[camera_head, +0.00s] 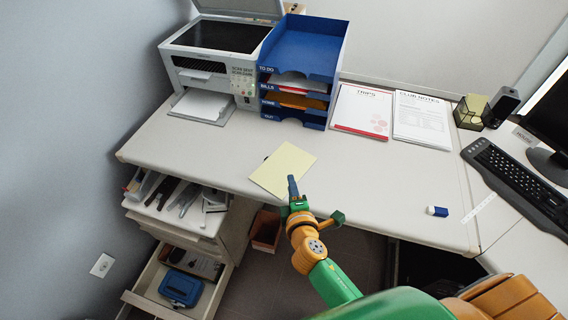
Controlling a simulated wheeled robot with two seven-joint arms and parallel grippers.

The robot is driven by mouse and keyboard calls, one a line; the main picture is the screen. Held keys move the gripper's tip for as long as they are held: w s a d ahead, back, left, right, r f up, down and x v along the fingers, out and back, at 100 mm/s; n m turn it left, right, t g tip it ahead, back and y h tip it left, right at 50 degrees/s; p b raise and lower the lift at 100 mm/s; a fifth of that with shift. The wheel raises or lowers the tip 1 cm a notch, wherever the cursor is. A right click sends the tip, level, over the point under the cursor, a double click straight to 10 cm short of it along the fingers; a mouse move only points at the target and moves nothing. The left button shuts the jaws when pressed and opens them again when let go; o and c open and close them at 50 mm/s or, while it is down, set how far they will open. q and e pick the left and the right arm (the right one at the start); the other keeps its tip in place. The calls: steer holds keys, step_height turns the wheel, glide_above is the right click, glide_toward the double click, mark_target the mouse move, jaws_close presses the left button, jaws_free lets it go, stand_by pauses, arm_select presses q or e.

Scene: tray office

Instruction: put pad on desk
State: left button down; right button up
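A pale yellow pad (283,165) shows over the front part of the white desk (220,152), near the desk's front edge. I cannot tell whether it lies flat on the desk or is held slightly above it. My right gripper (292,186) reaches in from the front, and its blue finger overlaps the pad's lower right edge. Only one finger shows clearly, so I cannot tell whether it is shut on the pad. A small dark bit shows at the pad's left edge. My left gripper is not in view.
A printer (220,50) and blue letter trays (302,60) stand at the back. Papers (362,108), a keyboard (515,182) and a blue-and-white eraser (437,211) are further right. Open drawers (175,205) are at lower left. The desk around the pad is clear.

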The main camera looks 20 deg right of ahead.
steer(key=shift+v, duration=1.1)
step_height(320, 180, up, 7)
steer(key=s+p, duration=0.3)
steer(key=p, duration=0.4)
steer(key=shift+a, duration=0.25)
